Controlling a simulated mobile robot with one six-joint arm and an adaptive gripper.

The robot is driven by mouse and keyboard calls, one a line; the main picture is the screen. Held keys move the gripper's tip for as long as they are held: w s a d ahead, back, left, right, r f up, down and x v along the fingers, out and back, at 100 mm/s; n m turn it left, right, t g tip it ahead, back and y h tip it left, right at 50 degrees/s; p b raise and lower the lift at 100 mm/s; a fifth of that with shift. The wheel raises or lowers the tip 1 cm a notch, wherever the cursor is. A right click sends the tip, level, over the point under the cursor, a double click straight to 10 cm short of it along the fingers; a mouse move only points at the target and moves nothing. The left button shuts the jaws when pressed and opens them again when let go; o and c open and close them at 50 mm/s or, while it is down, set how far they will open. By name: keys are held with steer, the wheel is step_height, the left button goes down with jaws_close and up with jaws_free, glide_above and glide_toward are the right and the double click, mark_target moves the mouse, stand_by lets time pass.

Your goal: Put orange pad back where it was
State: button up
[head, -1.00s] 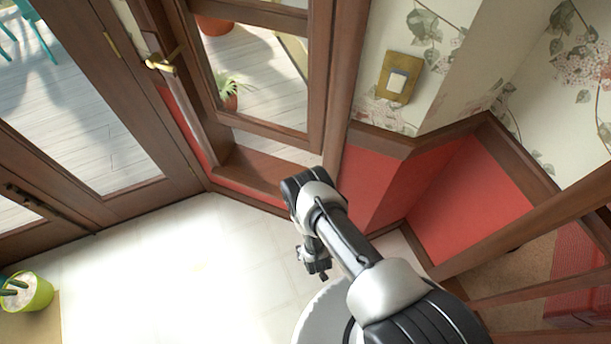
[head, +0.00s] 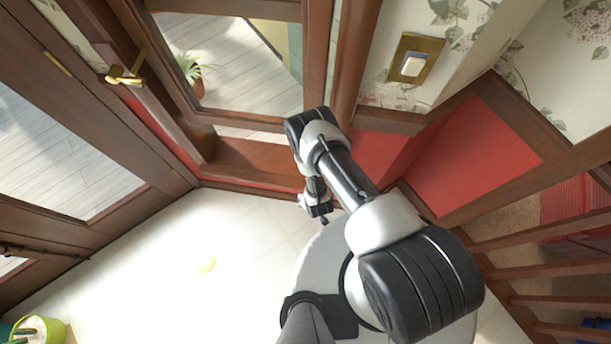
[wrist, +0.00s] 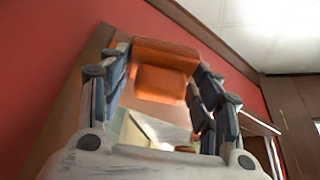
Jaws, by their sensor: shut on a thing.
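The orange pad (wrist: 165,54) shows in the wrist view between the two dark fingers of my gripper (wrist: 162,72). The gripper is shut on it. The pad has a wide upper edge and a lower block-like part, with a red wall behind. In the head view my gripper (head: 318,209) hangs low beside my base, above the pale floor. The pad cannot be made out there.
A glazed wooden door with a brass handle (head: 124,76) stands at left. A brass wall switch (head: 416,59) is on the floral wallpaper. Wooden railings (head: 545,240) are at right.

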steer(key=w, duration=0.2)
steer(key=w+a+b, duration=0.1)
steer(key=w, duration=0.2)
steer(key=w+b, duration=0.1)
steer(key=w, duration=0.1)
steer(key=shift+w+a, duration=0.3)
steer(key=shift+w, duration=0.05)
steer(key=shift+w+f+b, duration=0.2)
steer(key=shift+f+b, duration=0.8)
steer(key=shift+f, duration=0.7)
steer(key=shift+f, duration=0.2)
steer(key=o, duration=0.8)
steer(key=p+v, duration=0.5)
steer(key=v, duration=0.7)
steer(key=shift+r, duration=0.25)
